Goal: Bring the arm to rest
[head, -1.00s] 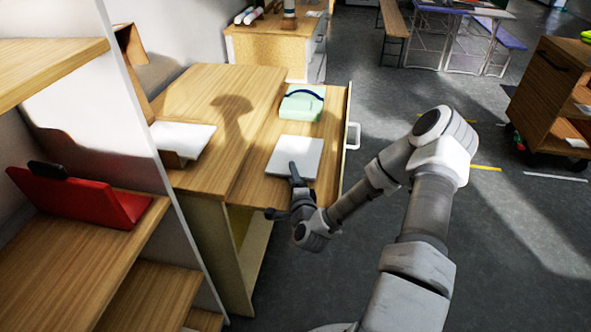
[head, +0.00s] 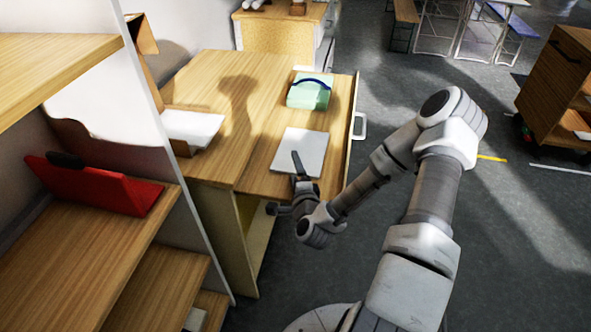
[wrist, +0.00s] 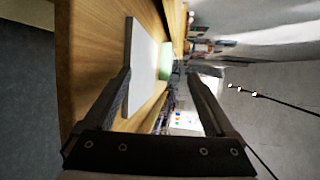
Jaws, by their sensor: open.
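My gripper (head: 290,197) is at the front edge of the wooden table's pulled-out part (head: 262,180), beside the near end of a white flat slab (head: 306,148). In the wrist view my gripper (wrist: 165,88) has its two dark fingers wide apart with nothing held between them. The white slab (wrist: 143,62) shows at the left finger there; whether they touch I cannot tell. My arm is stretched out from the lower right and bent at the elbow.
A mint-green case (head: 309,93) with a dark blue handle lies behind the slab. A wooden shelf (head: 95,260) with a red object (head: 95,186) stands at left. A white handle (head: 360,126) sticks out from the table's right side. Grey floor (head: 430,80) is open at right.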

